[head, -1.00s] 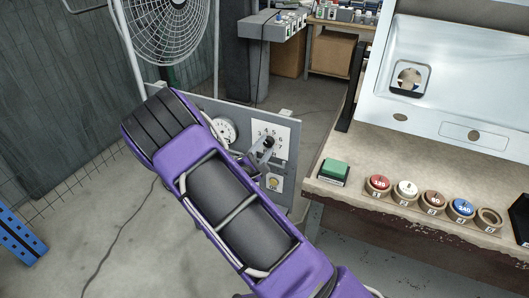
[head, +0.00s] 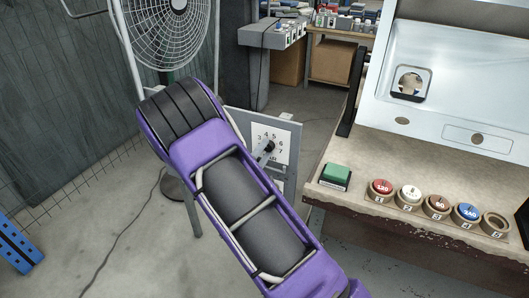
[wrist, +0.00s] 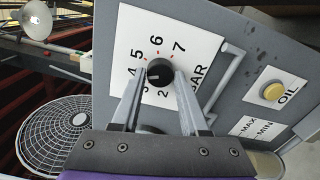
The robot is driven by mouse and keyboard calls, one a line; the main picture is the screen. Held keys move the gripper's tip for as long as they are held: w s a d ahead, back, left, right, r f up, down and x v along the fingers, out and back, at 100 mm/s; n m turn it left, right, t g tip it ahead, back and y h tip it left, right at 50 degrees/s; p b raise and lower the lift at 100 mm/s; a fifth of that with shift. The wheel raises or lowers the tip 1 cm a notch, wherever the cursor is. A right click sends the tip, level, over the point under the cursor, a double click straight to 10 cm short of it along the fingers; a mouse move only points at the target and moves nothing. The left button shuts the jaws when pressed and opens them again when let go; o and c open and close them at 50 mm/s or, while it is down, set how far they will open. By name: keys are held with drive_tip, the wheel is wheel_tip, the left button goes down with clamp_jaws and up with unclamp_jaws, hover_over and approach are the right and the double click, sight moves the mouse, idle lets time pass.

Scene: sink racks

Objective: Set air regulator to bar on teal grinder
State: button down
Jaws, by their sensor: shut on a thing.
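The air regulator is a round black knob (wrist: 160,72) on a white dial plate (wrist: 185,38) numbered about 2 to 7 and marked BAR. In the wrist view my gripper's (wrist: 158,84) two grey fingers reach the knob from below, one on each side, and are shut on it. The knob's pointer setting is too small to read surely. In the head view the dial plate (head: 283,138) shows on a grey panel, with the fingertips (head: 267,149) at its knob. I cannot make out a teal grinder.
The panel also carries a yellow button (wrist: 273,91) by OIL and a MAX/MIN label (wrist: 255,128). A fan (head: 170,30) stands behind.

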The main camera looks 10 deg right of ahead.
drive_tip(key=shift+c, duration=2.1)
unclamp_jaws()
drive_tip(key=v, duration=1.7)
drive_tip(key=shift+s+a+p, duration=0.15)
drive_tip(key=shift+p, duration=0.2)
